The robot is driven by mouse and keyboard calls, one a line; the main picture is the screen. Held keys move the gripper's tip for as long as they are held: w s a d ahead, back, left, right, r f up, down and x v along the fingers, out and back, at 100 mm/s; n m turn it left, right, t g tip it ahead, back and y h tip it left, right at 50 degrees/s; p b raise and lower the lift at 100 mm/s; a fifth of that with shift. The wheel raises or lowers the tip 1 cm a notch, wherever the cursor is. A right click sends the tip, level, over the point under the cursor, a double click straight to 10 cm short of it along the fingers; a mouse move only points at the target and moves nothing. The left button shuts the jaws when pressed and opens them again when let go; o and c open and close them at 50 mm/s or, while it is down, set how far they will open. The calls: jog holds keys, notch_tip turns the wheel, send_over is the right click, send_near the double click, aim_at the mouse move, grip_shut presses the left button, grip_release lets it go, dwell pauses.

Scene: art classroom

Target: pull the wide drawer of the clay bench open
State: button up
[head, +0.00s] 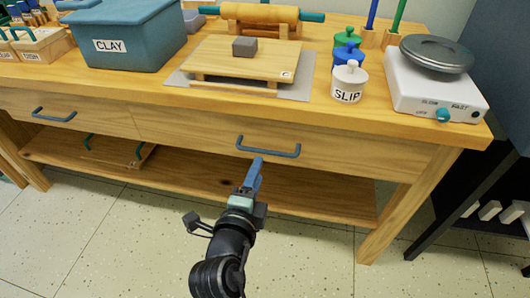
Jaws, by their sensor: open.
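The clay bench (330,108) is a wooden table with two drawers under its top. The wide drawer (350,157) is on the right, with a blue-grey bar handle (268,151), and looks shut. The narrower drawer (90,113) on the left has a similar handle (54,116). My gripper (257,164) has blue fingers and is open. In the picture its tips are just below the left part of the wide drawer's handle. I cannot tell whether they touch it. The fingers overlap in this view, so the gap between them is hidden.
On the bench top stand a blue CLAY bin (120,35), a wooden board (240,60) with a grey block, a SLIP jar (349,82) and a white wheel device (435,85). A lower shelf (220,180) runs beneath the drawers. A dark stand (480,165) is at right.

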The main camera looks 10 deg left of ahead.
aim_at(265, 150)
jog(key=b+x, duration=0.1)
jog(key=x, duration=0.8)
grip_shut()
dwell(1.3)
